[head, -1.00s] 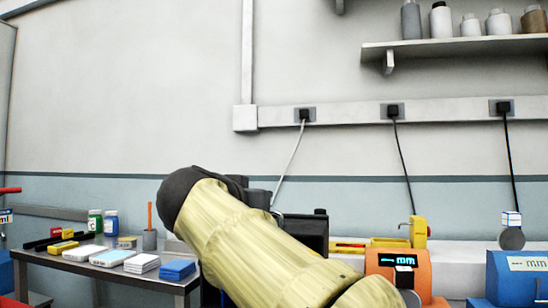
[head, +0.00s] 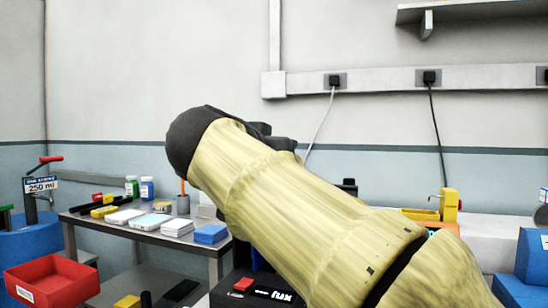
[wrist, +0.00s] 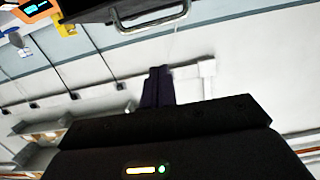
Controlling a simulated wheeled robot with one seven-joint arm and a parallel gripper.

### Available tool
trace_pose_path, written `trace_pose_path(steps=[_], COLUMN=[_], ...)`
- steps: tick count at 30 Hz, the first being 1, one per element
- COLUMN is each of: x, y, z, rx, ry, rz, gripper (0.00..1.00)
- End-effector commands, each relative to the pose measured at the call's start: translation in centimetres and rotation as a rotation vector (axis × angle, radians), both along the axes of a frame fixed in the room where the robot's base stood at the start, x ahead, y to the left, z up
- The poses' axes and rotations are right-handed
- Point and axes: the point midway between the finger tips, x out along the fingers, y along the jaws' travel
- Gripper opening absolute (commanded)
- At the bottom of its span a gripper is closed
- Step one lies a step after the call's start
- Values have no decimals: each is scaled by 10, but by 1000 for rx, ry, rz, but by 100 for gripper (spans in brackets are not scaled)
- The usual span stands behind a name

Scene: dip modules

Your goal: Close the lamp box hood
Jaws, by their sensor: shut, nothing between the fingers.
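In the wrist view, a dark box-like part with a bright metal handle (wrist: 150,18) juts in at the top edge. It looks like the lamp box hood, but I cannot tell its angle. My gripper (wrist: 157,72) shows below it, its dark fingers together with nothing between them, apart from the handle. In the head view, my pale yellow arm crosses the middle and hides most of the lamp box. Only a small dark piece (head: 348,186) shows above the arm. My fingertips are hidden there.
A metal table (head: 150,236) with small boxes and bottles stands left. A red bin (head: 52,282) is at lower left. A yellow device (head: 447,205) and blue box (head: 530,258) are right. A shelf (head: 470,12) hangs above.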

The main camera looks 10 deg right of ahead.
Motion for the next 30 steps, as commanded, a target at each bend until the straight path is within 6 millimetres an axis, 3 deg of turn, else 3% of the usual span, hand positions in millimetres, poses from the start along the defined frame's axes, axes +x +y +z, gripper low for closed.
trace_pose_path(steps=[6, 11, 30], x=[-36, -51, -54], y=[28, 39, 38], z=[3, 4, 3], rx=[-2, -1, -1], ry=[-2, -2, -2], rz=[10, 12, 4], gripper=[0, 0, 0])
